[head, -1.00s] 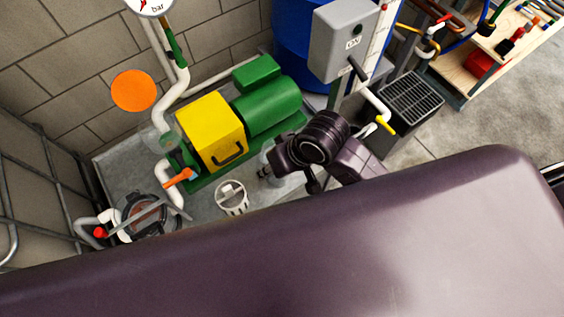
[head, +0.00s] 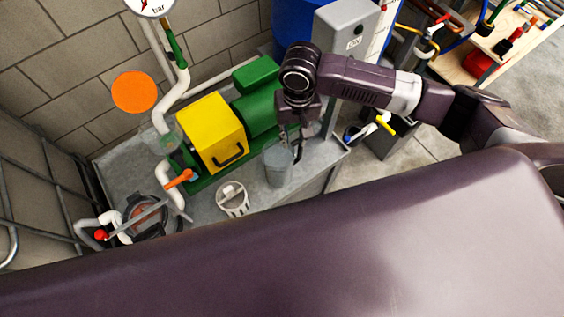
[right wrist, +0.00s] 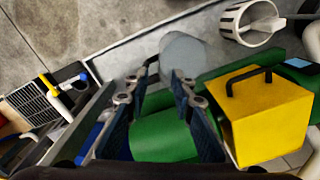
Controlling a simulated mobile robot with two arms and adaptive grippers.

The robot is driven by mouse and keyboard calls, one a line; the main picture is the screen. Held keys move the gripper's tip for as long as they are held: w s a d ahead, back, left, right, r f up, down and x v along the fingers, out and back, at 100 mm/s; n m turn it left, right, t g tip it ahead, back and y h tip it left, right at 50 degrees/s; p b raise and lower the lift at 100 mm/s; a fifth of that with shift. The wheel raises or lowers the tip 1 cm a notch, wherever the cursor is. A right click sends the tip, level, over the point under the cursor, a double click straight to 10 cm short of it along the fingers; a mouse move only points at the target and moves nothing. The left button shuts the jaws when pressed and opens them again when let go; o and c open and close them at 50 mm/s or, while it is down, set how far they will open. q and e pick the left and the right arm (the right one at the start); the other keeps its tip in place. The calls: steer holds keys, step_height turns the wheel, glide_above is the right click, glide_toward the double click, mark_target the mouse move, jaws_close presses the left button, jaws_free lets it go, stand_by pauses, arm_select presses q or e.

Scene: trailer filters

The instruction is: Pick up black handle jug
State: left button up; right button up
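A grey jug (head: 278,166) stands on the grey platform, between the white strainer basket and my right gripper. In the right wrist view the jug (right wrist: 184,58) is just beyond the fingertips, with a black handle (right wrist: 151,65) on its left side. My right gripper (head: 294,142) hangs above and beside the jug's handle side in the head view. In the right wrist view its two fingers (right wrist: 158,92) are apart with nothing between them. Whether a fingertip touches the handle cannot be told. My left gripper is not in view.
A yellow box (head: 212,132) with its own black handle and a green motor (head: 258,122) stand behind the jug. A white strainer basket (head: 232,198) is to its left. A grey control box (head: 347,35) is at the right. The platform is bare right of the jug.

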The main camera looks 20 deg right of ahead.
glide_above(285, 161)
steer(key=s+d, duration=0.1)
steer(key=s, duration=0.2)
step_height(285, 161, down, 12)
steer(key=shift+w+d+r, duration=0.2)
steer(key=shift+c, duration=0.4)
jaws_close()
steer(key=shift+w+r, duration=0.1)
